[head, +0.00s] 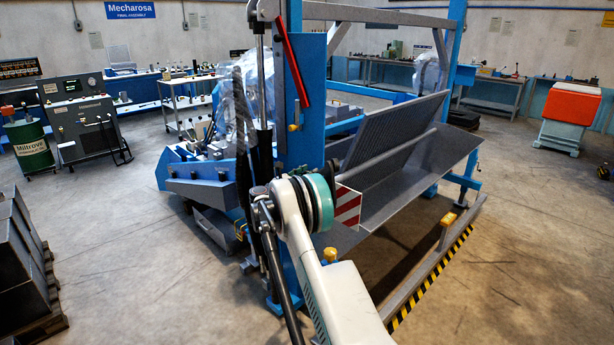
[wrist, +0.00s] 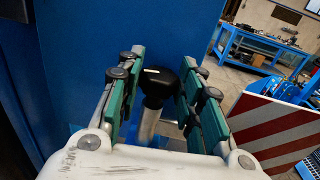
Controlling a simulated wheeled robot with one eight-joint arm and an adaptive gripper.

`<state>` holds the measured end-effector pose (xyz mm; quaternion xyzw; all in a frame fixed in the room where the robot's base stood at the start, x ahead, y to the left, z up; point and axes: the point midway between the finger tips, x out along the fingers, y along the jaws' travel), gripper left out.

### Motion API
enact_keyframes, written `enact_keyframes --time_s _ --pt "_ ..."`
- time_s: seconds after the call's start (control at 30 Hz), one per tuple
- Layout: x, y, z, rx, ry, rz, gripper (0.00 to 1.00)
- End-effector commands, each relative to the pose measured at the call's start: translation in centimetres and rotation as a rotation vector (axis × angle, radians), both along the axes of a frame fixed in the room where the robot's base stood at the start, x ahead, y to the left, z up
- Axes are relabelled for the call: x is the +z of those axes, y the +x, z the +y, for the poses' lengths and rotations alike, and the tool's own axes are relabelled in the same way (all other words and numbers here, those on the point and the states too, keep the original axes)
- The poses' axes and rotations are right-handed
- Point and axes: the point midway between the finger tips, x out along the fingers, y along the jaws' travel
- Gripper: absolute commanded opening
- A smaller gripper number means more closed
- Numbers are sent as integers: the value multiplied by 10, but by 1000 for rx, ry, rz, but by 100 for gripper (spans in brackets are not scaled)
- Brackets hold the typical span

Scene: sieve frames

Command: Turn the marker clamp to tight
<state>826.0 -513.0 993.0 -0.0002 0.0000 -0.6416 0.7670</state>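In the wrist view, a black knob (wrist: 158,84) with a short white line on its top sits on a pale metal stem in front of a blue panel. I take it to be the marker clamp. My gripper (wrist: 160,70) is open, with one green-padded finger on each side of the knob. I cannot tell whether either finger touches it. A red-and-white striped marker plate (wrist: 285,135) is to the right of the fingers. It also shows in the head view (head: 347,206), beside my arm. The knob and my gripper's fingertips are hidden in the head view.
A low rail with yellow-black stripes (head: 430,275) runs along the floor at right. Open floor lies at left and far right.

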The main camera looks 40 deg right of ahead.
Motion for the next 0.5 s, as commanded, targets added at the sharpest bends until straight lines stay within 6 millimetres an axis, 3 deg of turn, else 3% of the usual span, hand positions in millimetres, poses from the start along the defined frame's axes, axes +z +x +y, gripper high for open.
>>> enact_keyframes --time_s 0.17,0.5 --pt "-1 1 0 -13 0 0 10" --pt "-2 6 -1 -205 0 0 10"
